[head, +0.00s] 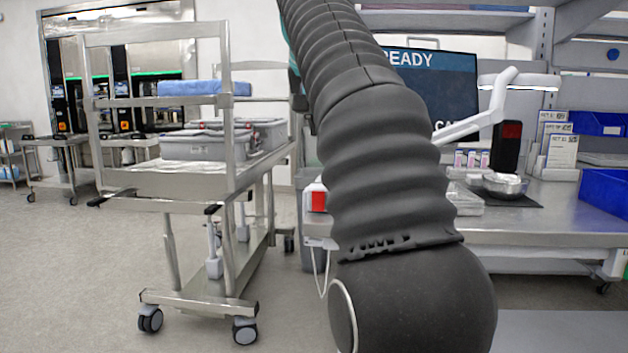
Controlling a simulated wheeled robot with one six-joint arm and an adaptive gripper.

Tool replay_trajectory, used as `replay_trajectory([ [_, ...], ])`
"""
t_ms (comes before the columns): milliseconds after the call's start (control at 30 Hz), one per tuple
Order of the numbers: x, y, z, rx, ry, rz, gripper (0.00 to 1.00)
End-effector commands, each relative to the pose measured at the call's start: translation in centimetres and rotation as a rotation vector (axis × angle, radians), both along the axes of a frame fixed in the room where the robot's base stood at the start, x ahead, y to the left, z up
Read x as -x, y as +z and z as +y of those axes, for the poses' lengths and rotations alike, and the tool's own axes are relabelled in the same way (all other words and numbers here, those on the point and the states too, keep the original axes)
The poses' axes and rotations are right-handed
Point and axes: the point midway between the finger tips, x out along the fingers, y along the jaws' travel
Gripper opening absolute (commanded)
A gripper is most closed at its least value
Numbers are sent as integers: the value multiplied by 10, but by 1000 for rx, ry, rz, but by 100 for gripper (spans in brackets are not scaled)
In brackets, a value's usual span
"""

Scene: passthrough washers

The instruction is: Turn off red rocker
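No rocker switch can be made out for certain. A small red and white item (317,197) shows at the left end of the workbench, partly hidden behind my arm. A black upright device (507,148) on the bench has a dark red patch near its top; whether this is a switch I cannot tell. My arm, in a dark ribbed sleeve, fills the middle of the head view and hides part of the bench. My gripper is not in view.
A steel cart (228,175) with grey bins (205,147) and a blue folded cloth (204,88) stands at left. The workbench (545,222) at right holds a metal bowl (503,185) and a blue bin (606,192). A monitor (440,90) stands behind. Floor at lower left is clear.

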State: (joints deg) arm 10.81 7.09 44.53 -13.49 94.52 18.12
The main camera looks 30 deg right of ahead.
Motion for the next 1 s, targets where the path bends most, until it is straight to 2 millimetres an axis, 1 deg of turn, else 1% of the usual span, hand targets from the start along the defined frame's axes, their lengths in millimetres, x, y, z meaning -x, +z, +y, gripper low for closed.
replay_trajectory([
  [167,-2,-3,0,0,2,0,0],
  [267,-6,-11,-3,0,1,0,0],
  [767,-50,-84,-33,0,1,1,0],
  [900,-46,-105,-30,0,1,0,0],
  [1000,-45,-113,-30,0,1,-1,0],
])
